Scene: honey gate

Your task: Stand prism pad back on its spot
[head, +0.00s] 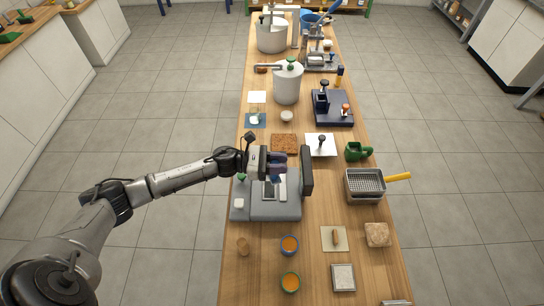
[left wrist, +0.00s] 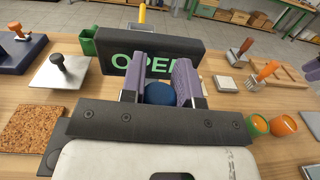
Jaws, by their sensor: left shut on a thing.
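My left gripper (head: 279,168) is over the back part of a grey console (head: 272,210). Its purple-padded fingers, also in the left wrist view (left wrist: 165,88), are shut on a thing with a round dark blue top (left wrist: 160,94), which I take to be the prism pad. Its lower part is hidden, so I cannot tell whether it touches the console. A pale plate (head: 280,189) shows below the fingers on the console. A dark upright panel (head: 307,172) stands at its right, reading OPEN in the left wrist view (left wrist: 187,58).
A cork mat (head: 284,143) and a white plate with a black knob (head: 313,150) lie behind the console. A green mug (head: 355,151) and a metal tray (head: 362,198) stand to the right. Orange-filled jars (head: 289,245) stand in front. Bare wood shows (head: 262,275) at front left.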

